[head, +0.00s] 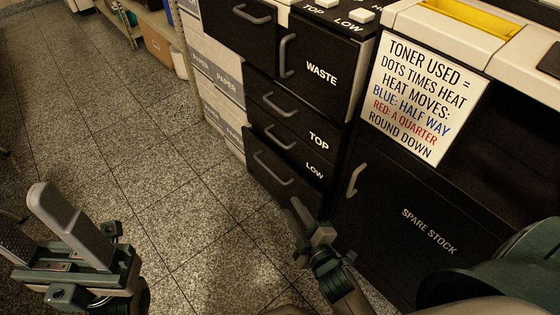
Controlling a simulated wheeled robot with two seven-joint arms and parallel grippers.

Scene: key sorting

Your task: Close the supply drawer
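No label reading "supply" shows. A stack of black drawers stands in the middle. Its lower part has a drawer marked TOP (318,139), a drawer marked LOW (314,171) and grey bar handles. The lowest front (262,178) seems to stand a little forward of those above, but I cannot tell how far. My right gripper (299,222) is in front of the lowest drawer, near its lower right corner; its fingers are seen nearly edge-on, and contact is unclear. My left gripper (48,232) is open and empty over the floor at lower left.
A WASTE front (321,74) and another black drawer front (240,28) are above. A SPARE STOCK door (425,215) and a toner sign (422,98) are at right. Paper boxes (216,85) stand left of the drawers. The speckled floor (120,130) is clear at left.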

